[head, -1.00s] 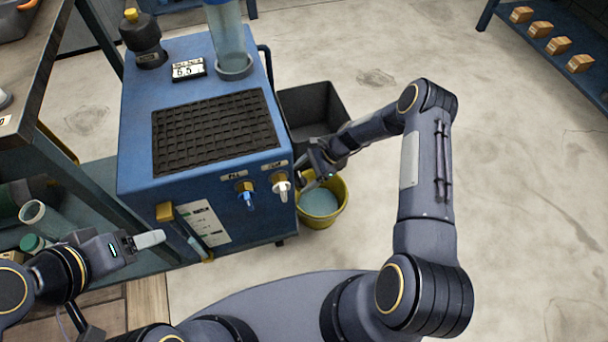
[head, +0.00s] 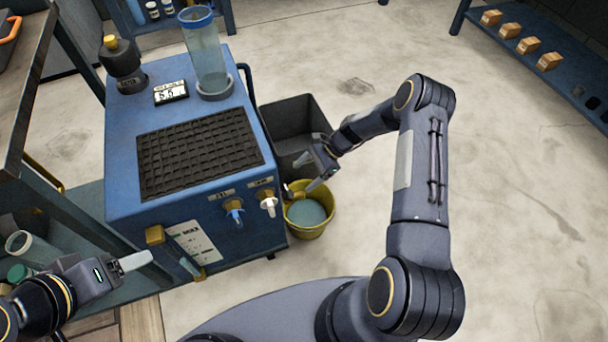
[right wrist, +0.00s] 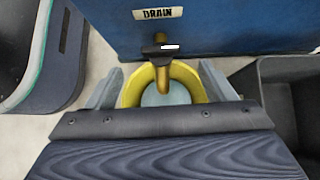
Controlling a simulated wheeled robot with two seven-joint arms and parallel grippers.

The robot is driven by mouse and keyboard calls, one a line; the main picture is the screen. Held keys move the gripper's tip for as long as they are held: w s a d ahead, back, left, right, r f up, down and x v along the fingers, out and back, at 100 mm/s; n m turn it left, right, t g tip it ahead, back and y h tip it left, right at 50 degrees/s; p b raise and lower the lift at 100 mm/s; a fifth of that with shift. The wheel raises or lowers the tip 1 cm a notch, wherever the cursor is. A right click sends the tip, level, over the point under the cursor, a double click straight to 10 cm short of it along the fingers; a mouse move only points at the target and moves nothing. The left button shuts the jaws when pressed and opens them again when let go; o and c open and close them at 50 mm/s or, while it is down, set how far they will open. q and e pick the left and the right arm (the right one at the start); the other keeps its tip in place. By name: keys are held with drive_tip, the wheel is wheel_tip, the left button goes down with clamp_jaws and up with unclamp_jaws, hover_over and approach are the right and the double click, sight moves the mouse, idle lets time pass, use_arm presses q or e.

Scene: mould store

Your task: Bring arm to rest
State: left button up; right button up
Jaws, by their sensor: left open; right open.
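My right arm reaches forward in the head view, bent at the elbow. Its gripper (head: 310,173) is open and empty, above and beside the yellow bucket (head: 328,226). In the right wrist view, its two grey fingers (right wrist: 160,88) stand apart, with the brass drain spout (right wrist: 162,80) showing between them and the bucket (right wrist: 210,82) beyond. I cannot tell the exact gap to the spout. My left gripper (head: 132,263) is at the lower left of the head view, open and empty, close to the blue machine's front left side.
The blue machine (head: 125,190) carries a black grid, a clear cylinder (head: 207,60) and two front taps. A dark bin (head: 290,118) stands behind the bucket. A shelf stand (head: 30,190) is at the left. A low shelf with wooden blocks (head: 510,30) is far right. Floor at right is clear.

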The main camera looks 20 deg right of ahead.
idle(0.3)
drive_tip(key=s+d+r+n+t+h, duration=0.15)
drive_tip(key=s+r+n, duration=0.25)
drive_tip(key=r, duration=0.9)
drive_tip(key=s+d+r+n+t+h, duration=0.1)
drive_tip(key=s+r+n+h, duration=0.2)
drive_tip(key=r, duration=1.1)
drive_tip(key=s+a+r+n+t, duration=0.15)
drive_tip(key=s+r+n, duration=0.25)
drive_tip(key=s, duration=0.6)
drive_tip(key=s+a+r+n+t, duration=0.15)
drive_tip(key=s+r+n, duration=0.25)
drive_tip(key=s, duration=0.7)
wheel_tip(320, 180, up, 27)
drive_tip(key=p, duration=2.7)
drive_tip(key=shift+s+d+f+n+h, duration=0.25)
drive_tip(key=shift+d+n+h, duration=0.1)
drive_tip(key=shift+d+n, duration=0.1)
drive_tip(key=shift+t, duration=0.25)
